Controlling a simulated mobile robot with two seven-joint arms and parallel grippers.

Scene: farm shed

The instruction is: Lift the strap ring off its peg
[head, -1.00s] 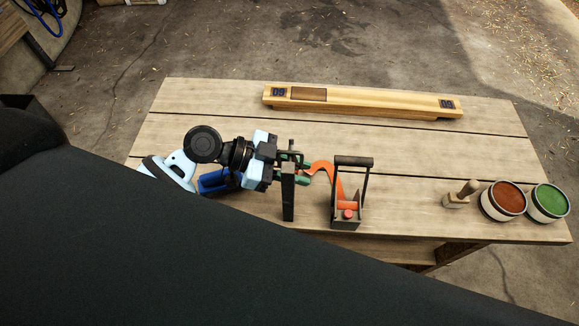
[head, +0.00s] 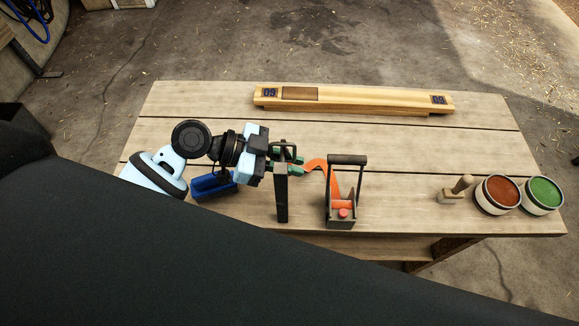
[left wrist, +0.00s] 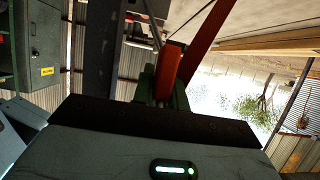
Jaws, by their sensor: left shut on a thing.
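An orange strap (head: 317,164) arches from a dark tensioner with an upright handle (head: 341,220) toward a dark upright post (head: 282,198) on the workbench. My left gripper (head: 291,164) is beside the top of the post, with its green fingers shut on the strap's end. In the left wrist view, the orange strap (left wrist: 168,72) passes between the green fingers, and a dark post stands to their left. The ring and peg are mostly hidden by the gripper and post, so I cannot tell whether they touch. My right gripper is not in view.
A wooden beam (head: 365,103) lies along the workbench's back. A blue object (head: 213,187) is under my left wrist. A wooden-handled tool (head: 456,191), a red-brown tin (head: 497,194) and a green tin (head: 541,194) stand at the right. The middle right bench (head: 420,150) is clear.

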